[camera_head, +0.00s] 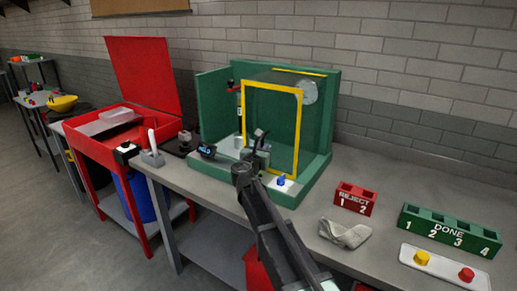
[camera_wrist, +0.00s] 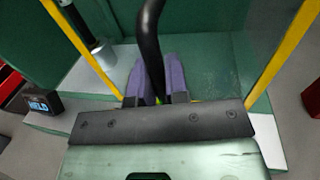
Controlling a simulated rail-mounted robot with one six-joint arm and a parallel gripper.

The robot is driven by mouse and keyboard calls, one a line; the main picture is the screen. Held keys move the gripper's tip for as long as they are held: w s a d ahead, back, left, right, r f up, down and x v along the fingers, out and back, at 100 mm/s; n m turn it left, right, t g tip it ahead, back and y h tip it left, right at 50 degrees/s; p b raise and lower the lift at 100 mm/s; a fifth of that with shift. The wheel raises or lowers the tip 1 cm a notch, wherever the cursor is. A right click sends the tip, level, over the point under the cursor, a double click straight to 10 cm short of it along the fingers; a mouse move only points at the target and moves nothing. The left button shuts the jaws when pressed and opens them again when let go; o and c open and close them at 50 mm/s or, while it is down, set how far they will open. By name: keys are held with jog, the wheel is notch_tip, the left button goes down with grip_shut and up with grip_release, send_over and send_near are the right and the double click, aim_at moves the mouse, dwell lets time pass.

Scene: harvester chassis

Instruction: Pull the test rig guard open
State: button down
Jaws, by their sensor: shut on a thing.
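The test rig (camera_head: 211,103) is a green open-fronted box on the bench. Its guard (camera_head: 272,87) is a clear panel in a yellow frame, standing upright across the front of the rig; I cannot tell whether it is slightly ajar. My gripper (camera_head: 260,146) is at the lower part of the guard. In the wrist view, my gripper (camera_wrist: 157,80) has its purple finger pads shut on the black guard handle (camera_wrist: 149,35). The yellow frame (camera_wrist: 287,48) runs on both sides of it. The lower end of the handle is hidden between the fingers.
A red REJECT rack (camera_head: 355,197), a grey cloth (camera_head: 344,233) and a green DONE rack (camera_head: 449,231) lie to the right. An open red cabinet (camera_head: 146,75) stands left.

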jog(key=c, duration=1.1)
grip_release()
jog(key=shift+c, duration=0.2)
jog(key=v, duration=1)
jog(key=shift+s+a, duration=0.2)
jog(key=shift+s, duration=0.15)
